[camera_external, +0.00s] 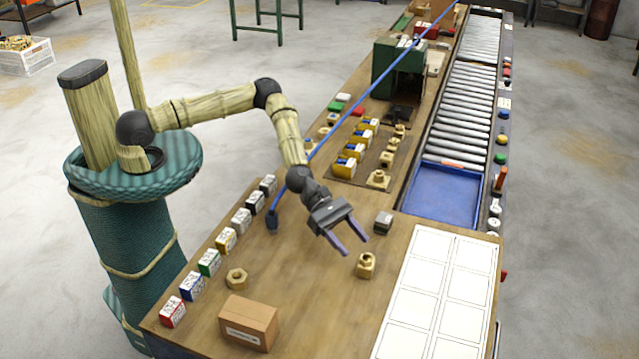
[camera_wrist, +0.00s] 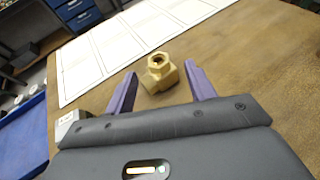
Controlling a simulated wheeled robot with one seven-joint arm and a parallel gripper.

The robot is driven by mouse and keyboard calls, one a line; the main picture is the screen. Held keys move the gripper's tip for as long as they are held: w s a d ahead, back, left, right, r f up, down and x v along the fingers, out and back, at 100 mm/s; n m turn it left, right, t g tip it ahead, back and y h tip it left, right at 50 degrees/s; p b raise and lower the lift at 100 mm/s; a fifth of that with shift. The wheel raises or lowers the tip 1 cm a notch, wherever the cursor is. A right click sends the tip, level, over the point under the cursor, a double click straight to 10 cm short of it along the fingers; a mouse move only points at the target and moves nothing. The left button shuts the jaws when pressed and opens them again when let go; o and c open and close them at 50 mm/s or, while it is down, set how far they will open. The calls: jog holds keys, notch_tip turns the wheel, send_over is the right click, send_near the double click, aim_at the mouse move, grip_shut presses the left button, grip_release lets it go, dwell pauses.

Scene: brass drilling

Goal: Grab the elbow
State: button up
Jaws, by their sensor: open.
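The brass elbow (camera_external: 366,264) stands on the wooden bench top, left of the white grid sheet. In the wrist view the elbow (camera_wrist: 160,73) shows a hexagonal collar with an opening at its top, and it appears between and slightly beyond my two purple fingers. My gripper (camera_external: 356,244) is open and empty, a little above and behind the elbow in the external view. Its fingers (camera_wrist: 158,78) point toward the elbow. I cannot tell whether either finger touches it.
A small grey block (camera_external: 383,222) sits close to the gripper's right. A brass nut (camera_external: 237,279) and a cardboard box (camera_external: 249,323) lie to the left. The white grid sheet (camera_external: 440,293) lies to the right. A blue tray (camera_external: 443,196) is behind.

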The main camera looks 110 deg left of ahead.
aim_at(363, 255)
jog(key=shift+w+d+f, duration=0.15)
jog(key=shift+w, duration=0.15)
jog(key=shift+p+x, duration=1)
jog(key=shift+x, duration=1.65)
jog(key=shift+f, duration=0.1)
grip_shut()
